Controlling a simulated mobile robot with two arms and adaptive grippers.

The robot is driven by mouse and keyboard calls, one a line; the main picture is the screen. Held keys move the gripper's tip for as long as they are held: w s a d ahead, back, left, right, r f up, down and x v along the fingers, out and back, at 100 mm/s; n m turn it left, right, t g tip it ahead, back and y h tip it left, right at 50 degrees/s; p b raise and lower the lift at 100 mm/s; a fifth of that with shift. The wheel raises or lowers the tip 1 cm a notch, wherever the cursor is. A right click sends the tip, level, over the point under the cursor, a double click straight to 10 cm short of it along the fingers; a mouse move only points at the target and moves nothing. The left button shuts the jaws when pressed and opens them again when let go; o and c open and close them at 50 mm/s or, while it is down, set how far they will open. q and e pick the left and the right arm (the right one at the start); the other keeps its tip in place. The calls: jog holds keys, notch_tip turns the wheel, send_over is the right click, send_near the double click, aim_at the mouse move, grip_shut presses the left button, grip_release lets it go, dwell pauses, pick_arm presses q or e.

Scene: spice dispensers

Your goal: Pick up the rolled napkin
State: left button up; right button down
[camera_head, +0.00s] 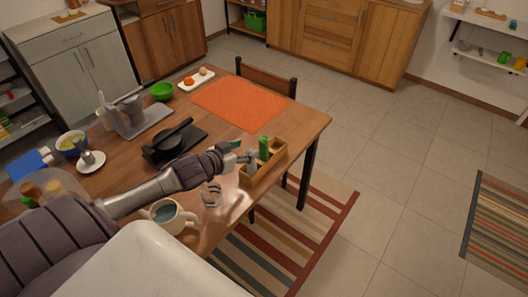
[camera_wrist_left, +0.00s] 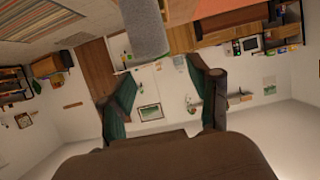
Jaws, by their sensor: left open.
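A grey rolled napkin (camera_head: 252,161) appears to stand in the wooden caddy (camera_head: 264,175) at the table's right edge. In the left wrist view a grey, cloth-textured roll (camera_wrist_left: 146,30) shows at the top, just beyond the fingertips. My left gripper (camera_head: 238,153) reaches in from the left, beside the caddy's near-left side. Its dark green fingers (camera_wrist_left: 158,75) are apart, with nothing between them. In the head view the gripper partly covers the napkin, and I cannot tell whether they touch. My right gripper is not in view.
A green item (camera_head: 264,148) stands in the caddy. A clear glass (camera_head: 212,194) and a mug (camera_head: 168,215) stand under and near my left arm. A dark pan (camera_head: 172,142) lies farther back. An orange mat (camera_head: 243,102) covers the far table; floor is open to the right.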

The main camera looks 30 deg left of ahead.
aim_at(261, 143)
pick_arm(q)
jog(key=p+x, duration=0.1)
jog(key=x, duration=0.7)
jog(key=shift+w+d+f, duration=0.1)
jog(key=shift+w+f, duration=0.15)
jog(key=shift+f, duration=0.05)
jog(key=shift+s, duration=0.1)
jog(key=c, duration=1)
jog(key=shift+c, duration=0.2)
jog(key=shift+r, duration=0.15)
